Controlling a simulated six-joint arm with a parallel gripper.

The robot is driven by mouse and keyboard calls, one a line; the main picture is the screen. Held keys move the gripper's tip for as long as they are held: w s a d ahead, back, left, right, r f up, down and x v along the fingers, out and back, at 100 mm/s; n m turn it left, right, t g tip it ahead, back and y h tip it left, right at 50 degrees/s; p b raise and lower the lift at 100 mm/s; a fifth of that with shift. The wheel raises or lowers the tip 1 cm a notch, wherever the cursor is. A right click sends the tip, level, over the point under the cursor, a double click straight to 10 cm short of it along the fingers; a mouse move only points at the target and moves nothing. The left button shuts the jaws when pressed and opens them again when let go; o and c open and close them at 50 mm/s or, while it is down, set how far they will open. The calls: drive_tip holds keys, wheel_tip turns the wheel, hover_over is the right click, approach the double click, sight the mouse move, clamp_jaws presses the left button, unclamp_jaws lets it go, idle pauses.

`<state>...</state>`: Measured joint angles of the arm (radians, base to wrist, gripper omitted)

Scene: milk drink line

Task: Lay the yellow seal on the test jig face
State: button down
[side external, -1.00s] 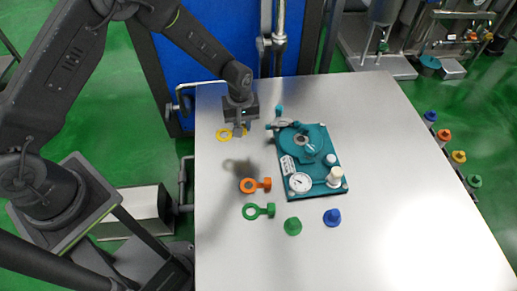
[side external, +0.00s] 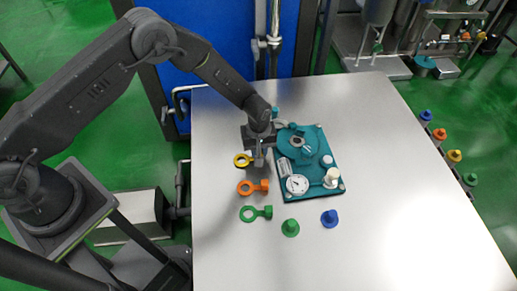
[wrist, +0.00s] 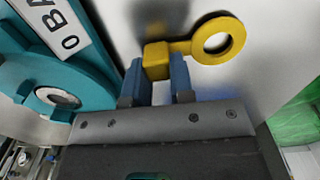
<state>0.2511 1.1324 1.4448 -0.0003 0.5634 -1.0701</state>
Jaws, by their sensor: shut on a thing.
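The yellow seal is a flat ring with a block-shaped grip; its ring (side external: 242,160) shows left of my gripper (side external: 259,162) in the side view. In the wrist view the two blue fingers of my gripper (wrist: 157,78) are shut on the block of the yellow seal (wrist: 208,44), and the ring sticks out to the right. The seal appears held above the table. The test jig (side external: 318,172) is a teal plate with a round face (side external: 297,139), just right of my gripper.
An orange ring piece (side external: 252,188) and a green ring piece (side external: 256,212) lie left of the jig. A green cap (side external: 290,227) and a blue cap (side external: 329,217) stand in front. A gauge (side external: 297,185) and white knob (side external: 331,178) rise from the jig. The table's right side is clear.

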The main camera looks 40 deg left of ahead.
drive_tip(key=shift+f, duration=0.2)
drive_tip(key=c, duration=1)
unclamp_jaws()
wheel_tip(320, 180, up, 14)
drive_tip(key=shift+a+f, duration=0.1)
drive_tip(key=shift+a, duration=0.05)
